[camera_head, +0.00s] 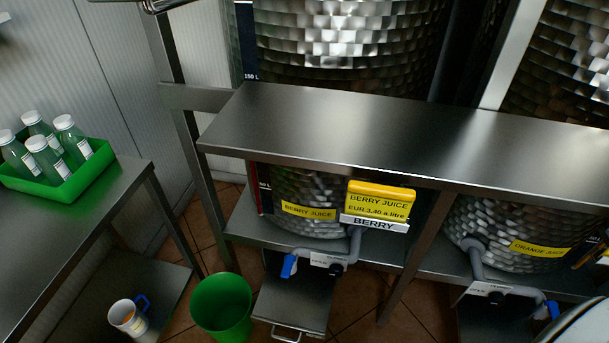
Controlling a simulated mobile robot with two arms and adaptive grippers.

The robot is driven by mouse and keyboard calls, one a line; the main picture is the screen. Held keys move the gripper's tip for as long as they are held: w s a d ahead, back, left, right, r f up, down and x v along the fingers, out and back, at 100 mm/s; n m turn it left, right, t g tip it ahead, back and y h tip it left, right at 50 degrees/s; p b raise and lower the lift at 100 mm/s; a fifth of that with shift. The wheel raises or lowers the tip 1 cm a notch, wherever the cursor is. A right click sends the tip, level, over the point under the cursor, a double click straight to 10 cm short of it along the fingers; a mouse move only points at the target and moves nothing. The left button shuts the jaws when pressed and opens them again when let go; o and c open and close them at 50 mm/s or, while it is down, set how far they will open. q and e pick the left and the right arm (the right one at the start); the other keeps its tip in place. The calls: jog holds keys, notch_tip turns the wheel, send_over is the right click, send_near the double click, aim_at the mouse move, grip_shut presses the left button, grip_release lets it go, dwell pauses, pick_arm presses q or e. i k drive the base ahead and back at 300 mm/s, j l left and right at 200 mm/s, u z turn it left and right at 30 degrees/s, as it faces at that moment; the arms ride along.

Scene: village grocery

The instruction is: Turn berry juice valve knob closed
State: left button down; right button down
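The berry juice tank (300,188) stands under the steel shelf, behind a yellow berry juice price sign (380,201). A grey pipe (355,243) comes down from it to a valve with a small label plate (324,260). The plate's lettering is too small to read surely. A dark round part (336,270) sits at the plate's right end. A blue knob or handle (289,266) shows at its left end, tilted downward. Neither of my grippers can be made out in this view, and nothing is seen touching the valve.
The orange juice tank (497,226) is at right, with its blue handle (553,309) on the right side. A steel stand (296,300) is below the berry valve. A green bin (222,305) and a mug (128,316) are left. Bottles fill a green crate (70,187).

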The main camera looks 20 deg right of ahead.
aim_at(336, 269)
jog(key=z, duration=0.85)
